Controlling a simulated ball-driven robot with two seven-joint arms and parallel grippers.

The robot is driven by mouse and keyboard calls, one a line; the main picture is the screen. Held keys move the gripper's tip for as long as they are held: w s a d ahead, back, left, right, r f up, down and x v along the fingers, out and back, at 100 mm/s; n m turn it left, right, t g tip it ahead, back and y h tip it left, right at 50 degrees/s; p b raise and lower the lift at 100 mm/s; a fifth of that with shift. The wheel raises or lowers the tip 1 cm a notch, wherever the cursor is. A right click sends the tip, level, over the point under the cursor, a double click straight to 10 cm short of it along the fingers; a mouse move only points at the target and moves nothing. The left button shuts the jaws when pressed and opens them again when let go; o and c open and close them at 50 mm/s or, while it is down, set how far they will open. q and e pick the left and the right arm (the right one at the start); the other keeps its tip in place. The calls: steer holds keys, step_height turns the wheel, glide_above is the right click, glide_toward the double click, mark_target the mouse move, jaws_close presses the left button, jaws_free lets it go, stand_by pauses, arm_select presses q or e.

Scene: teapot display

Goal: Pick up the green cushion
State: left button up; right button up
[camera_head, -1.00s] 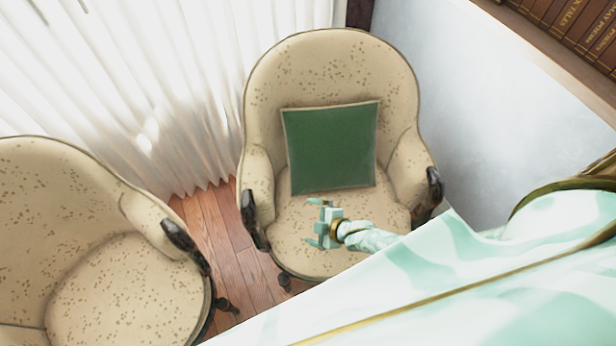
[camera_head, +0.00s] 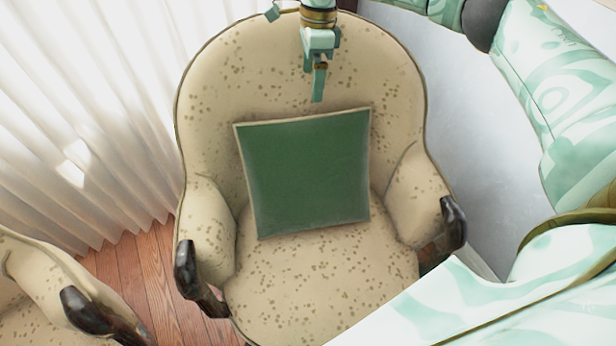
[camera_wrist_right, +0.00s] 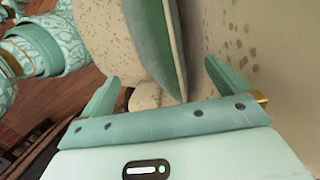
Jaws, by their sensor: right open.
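The green cushion (camera_head: 305,175) with a pale piped edge leans upright against the back of the cream speckled armchair (camera_head: 310,285). In the right wrist view the cushion (camera_wrist_right: 170,45) shows nearly edge-on. My right gripper (camera_head: 317,92) is above the cushion's top edge, in front of the chair back, pointing down. In the wrist view its two fingers (camera_wrist_right: 162,85) are wide apart and empty. The cushion's edge lies beyond the gap between them, with the chair back on the right. I see no contact with the cushion. My left gripper is not in view.
A second speckled armchair (camera_head: 40,275) stands at the lower left. White curtains (camera_head: 85,120) hang on the left. Wooden floor (camera_head: 140,265) shows between the chairs. A pale wall (camera_head: 440,110) is close on the right. The chair has dark carved armrest ends (camera_head: 450,222).

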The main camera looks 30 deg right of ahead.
steer(key=b, duration=0.2)
glide_above(308, 126)
steer(key=f, duration=0.8)
steer(key=shift+w+d+f, duration=0.25)
steer(key=shift+w+d, duration=0.05)
steer(key=shift+s+a+f+b, duration=0.15)
steer(key=shift+f+b, duration=0.35)
steer(key=shift+f, duration=0.3)
step_height(308, 126, down, 4)
steer(key=shift+s+a+f+b, duration=0.1)
steer(key=shift+b, duration=1)
steer(key=shift+a+f, duration=0.1)
steer(key=shift+f, duration=0.25)
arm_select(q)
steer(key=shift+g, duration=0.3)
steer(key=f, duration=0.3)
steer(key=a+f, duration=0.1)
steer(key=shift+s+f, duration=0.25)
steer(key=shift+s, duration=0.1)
arm_select(e)
steer(key=shift+r, duration=0.2)
steer(key=c, duration=1.5)
